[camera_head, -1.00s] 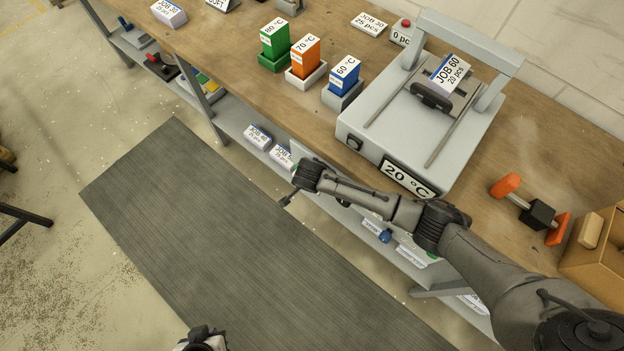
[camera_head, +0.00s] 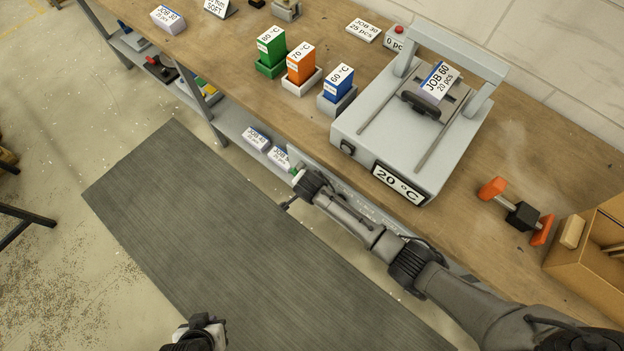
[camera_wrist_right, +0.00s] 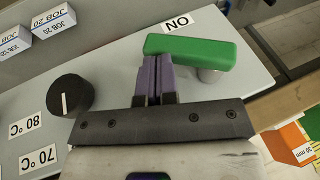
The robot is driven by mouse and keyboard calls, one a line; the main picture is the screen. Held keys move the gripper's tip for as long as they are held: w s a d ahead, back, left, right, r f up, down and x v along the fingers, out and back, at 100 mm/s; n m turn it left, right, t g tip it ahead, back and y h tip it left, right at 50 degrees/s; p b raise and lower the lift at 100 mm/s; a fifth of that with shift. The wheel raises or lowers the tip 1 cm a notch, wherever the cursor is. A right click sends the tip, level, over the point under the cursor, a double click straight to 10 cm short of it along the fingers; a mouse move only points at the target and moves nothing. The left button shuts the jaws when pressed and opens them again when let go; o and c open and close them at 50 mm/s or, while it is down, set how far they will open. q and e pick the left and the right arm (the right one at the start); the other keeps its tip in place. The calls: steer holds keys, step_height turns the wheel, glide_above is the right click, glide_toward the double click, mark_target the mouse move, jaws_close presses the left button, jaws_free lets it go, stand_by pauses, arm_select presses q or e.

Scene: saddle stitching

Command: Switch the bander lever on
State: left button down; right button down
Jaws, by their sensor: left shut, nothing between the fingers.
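The bander lever (camera_wrist_right: 190,48) is a green bar on a grey panel (camera_wrist_right: 105,75) in the right wrist view, beside an "ON" label (camera_wrist_right: 178,22). A small bit of green at the bench's front edge in the head view may be the same lever. My right gripper (camera_wrist_right: 153,62) has its purple fingers together, with the tips at the lever's left end; I cannot tell if they touch it. In the head view my right wrist hides its fingers. My left gripper (camera_head: 208,328) is shut and empty at the bottom edge, over the dark mat, away from the bench.
A black knob (camera_wrist_right: 70,95) sits on the panel near "80 °C" and "70 °C" labels. On the bench are a grey press (camera_head: 395,155) reading 20 °C, coloured blocks, an orange-and-black tool (camera_head: 520,215) and a cardboard box (camera_head: 595,250). The floor mat (camera_head: 220,240) is clear.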

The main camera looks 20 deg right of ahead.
steer(key=shift+s+f, duration=0.1)
steer(key=shift+r+p, duration=0.3)
steer(key=d+p+v, duration=0.1)
steer(key=p+v, duration=0.5)
steer(key=v, duration=0.7)
steer(key=shift+d, duration=0.2)
steer(key=shift+s+r, duration=0.1)
